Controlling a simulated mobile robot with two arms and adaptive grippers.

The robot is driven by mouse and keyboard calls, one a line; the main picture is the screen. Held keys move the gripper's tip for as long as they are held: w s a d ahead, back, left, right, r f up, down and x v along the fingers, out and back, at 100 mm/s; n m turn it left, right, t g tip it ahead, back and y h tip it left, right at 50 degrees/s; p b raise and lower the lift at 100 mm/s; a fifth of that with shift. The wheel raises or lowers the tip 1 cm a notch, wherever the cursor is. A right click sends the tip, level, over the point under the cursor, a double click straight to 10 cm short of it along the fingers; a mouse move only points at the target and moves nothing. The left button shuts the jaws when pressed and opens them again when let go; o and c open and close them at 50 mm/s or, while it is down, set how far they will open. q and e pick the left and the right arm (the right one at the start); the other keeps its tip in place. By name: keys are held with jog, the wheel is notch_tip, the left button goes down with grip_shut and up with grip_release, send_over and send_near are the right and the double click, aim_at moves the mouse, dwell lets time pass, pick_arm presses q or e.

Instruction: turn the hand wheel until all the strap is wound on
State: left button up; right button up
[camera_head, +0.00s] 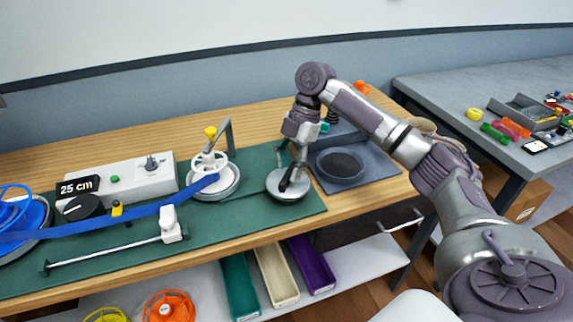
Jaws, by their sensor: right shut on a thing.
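The hand wheel (279,194) is a silver disc on the green mat, right of the white take-up reel (230,186). My right gripper (291,179) reaches down onto the wheel from above and is shut on its handle, which the dark fingers mostly hide. The blue strap (130,219) runs from a blue supply reel (36,218) at the left edge across the mat to the take-up reel. A flat stretch of strap is still visible between the two reels. My left gripper is not in view.
A grey box with a display (79,187) reading "25 cm" stands behind the strap. A white guide (171,226) on a rod is in front. A grey tray (375,161) lies right of the wheel. Colored bins (277,277) are on the shelf below.

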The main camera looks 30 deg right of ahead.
jog(key=shift+p+v, duration=0.9)
jog(key=shift+v, duration=0.25)
jog(key=r+p, duration=0.1)
jog(key=w+r+p, duration=0.1)
jog(key=r+p, duration=0.1)
jog(key=d+r+p, duration=0.1)
jog(key=r+p, duration=0.1)
jog(key=shift+w+d, duration=0.1)
jog(key=shift+w, duration=0.2)
jog(key=w+p+v, duration=0.1)
jog(key=p+v, duration=0.6)
jog(key=shift+w+r+p, duration=0.25)
jog(key=shift+w+p, duration=0.05)
jog(key=shift+p, duration=0.4)
jog(key=v, duration=1.1)
jog(key=shift+r, duration=0.4)
